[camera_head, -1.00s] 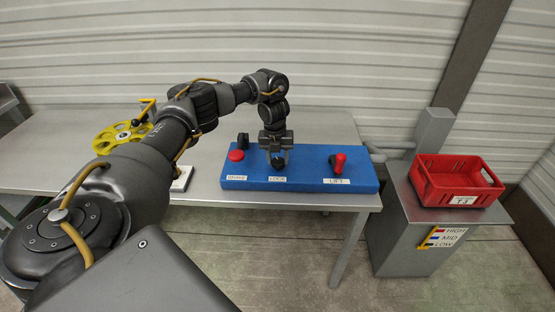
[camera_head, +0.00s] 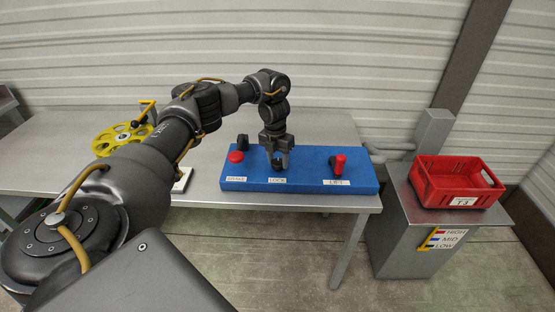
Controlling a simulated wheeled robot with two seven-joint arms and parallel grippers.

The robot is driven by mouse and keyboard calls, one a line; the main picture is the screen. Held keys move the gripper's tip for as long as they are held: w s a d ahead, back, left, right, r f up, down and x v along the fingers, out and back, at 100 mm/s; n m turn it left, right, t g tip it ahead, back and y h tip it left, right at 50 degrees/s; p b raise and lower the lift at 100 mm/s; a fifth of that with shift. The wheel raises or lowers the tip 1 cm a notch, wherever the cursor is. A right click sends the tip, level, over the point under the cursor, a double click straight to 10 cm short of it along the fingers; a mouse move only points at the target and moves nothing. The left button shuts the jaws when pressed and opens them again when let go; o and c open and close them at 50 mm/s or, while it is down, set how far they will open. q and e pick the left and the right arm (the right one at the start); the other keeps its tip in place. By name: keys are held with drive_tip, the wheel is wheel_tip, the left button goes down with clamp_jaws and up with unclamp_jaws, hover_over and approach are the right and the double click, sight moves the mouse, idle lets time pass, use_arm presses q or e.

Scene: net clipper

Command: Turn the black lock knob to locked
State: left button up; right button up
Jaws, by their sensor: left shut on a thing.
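The black lock knob (camera_head: 279,163) sits on the blue control panel (camera_head: 308,177) above the white LOCK label. My left gripper (camera_head: 279,157) points straight down over the knob and is shut on it. The gripper partly hides the knob, and its exact angle is too small to tell. My right gripper is not in view.
On the panel, a red button (camera_head: 235,157) and a black knob (camera_head: 242,141) are to the left, a red-topped lever (camera_head: 338,164) to the right. A yellow handwheel (camera_head: 122,138) is on the table (camera_head: 330,125). A red crate (camera_head: 455,182) stands at the right.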

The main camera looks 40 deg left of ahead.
sight(276, 161)
use_arm(q)
drive_tip(key=o, duration=1)
wheel_tip(276, 161, up, 11)
drive_tip(key=p, duration=0.1)
drive_tip(key=shift+a+p, duration=0.35)
drive_tip(key=shift+p, duration=0.05)
drive_tip(key=shift+f, duration=0.1)
